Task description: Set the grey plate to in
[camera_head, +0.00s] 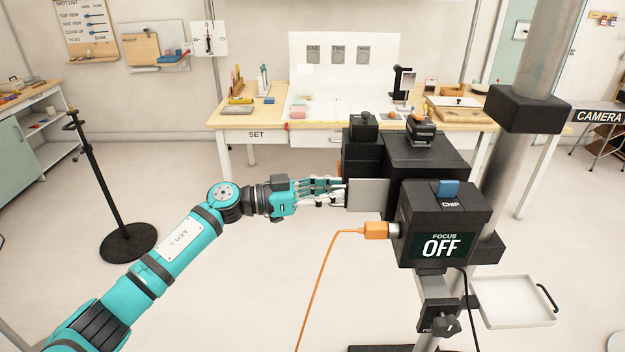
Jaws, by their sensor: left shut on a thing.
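The grey plate (368,195) is a flat square at the left side of a black camera-like device (426,157). My left gripper (338,192) reaches it from the left and is shut on its left edge. The plate's right edge meets the dark housing. I cannot tell how deep it sits in it. My right gripper is not in view.
A black box reading "FOCUS OFF" (445,226) stands in front, with an orange plug (376,231) and cable on its left. A white tray (514,301) is low at right. The set table (270,122) is behind. A black stand (101,180) is at left.

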